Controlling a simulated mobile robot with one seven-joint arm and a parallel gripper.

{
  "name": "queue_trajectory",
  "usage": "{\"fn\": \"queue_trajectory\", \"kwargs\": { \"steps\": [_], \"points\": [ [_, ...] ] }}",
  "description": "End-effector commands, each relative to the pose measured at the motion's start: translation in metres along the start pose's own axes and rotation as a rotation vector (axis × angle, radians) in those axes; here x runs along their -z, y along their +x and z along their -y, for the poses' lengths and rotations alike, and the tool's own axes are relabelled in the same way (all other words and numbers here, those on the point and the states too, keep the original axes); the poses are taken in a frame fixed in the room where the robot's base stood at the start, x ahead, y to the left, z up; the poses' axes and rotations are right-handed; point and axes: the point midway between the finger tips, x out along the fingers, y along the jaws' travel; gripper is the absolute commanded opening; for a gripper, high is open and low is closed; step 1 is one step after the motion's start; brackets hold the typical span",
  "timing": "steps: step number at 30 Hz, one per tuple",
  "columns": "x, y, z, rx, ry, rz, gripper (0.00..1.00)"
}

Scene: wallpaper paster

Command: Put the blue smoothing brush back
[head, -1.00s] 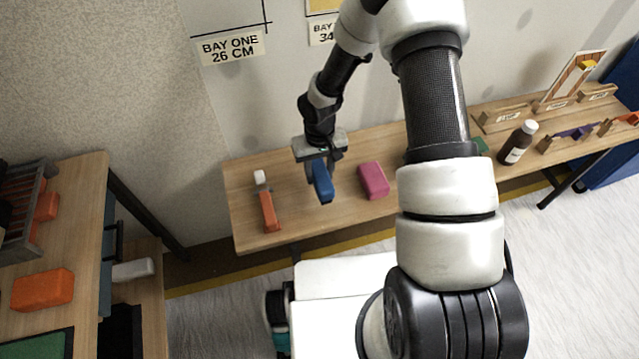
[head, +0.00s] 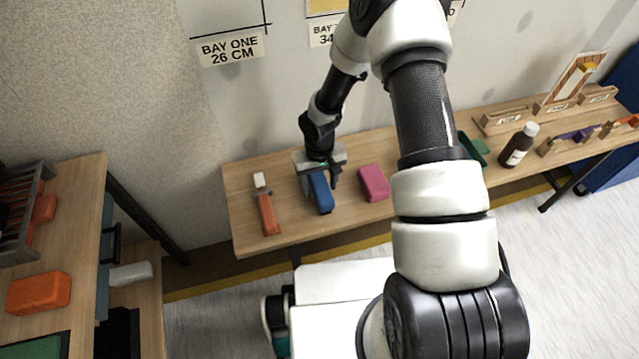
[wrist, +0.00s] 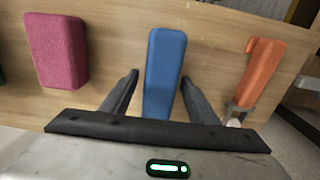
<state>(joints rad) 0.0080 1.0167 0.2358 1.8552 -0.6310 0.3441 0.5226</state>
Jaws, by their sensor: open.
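The blue smoothing brush (head: 320,194), seen as a long blue block, appears to rest on the wooden bench (head: 350,216). It lies between the pink block and the orange-handled tool. My gripper (head: 321,182) is low over the bench with its fingers on either side of the brush. In the wrist view the brush (wrist: 165,72) stands between the two dark fingers of my gripper (wrist: 160,79), with a visible gap on each side. The gripper is open. The brush's near end is hidden by the gripper body.
The pink block (head: 373,183) lies close to the right and the orange-handled tool (head: 267,208) to the left. A brown bottle (head: 517,146) and wooden holders (head: 570,140) stand farther right. A left-hand table carries an orange block (head: 39,292) and a rack (head: 22,215).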

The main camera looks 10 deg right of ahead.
Motion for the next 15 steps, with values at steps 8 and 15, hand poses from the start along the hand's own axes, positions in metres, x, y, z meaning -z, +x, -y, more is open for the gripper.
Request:
{"fn": "queue_trajectory", "kwargs": {
  "steps": [8, 15],
  "points": [
    [0.0, -0.043, -0.002, 0.0, 0.002, -0.004, 0.55],
    [-0.001, -0.103, -0.003, 0.0, 0.001, -0.004, 0.55]
  ]
}}
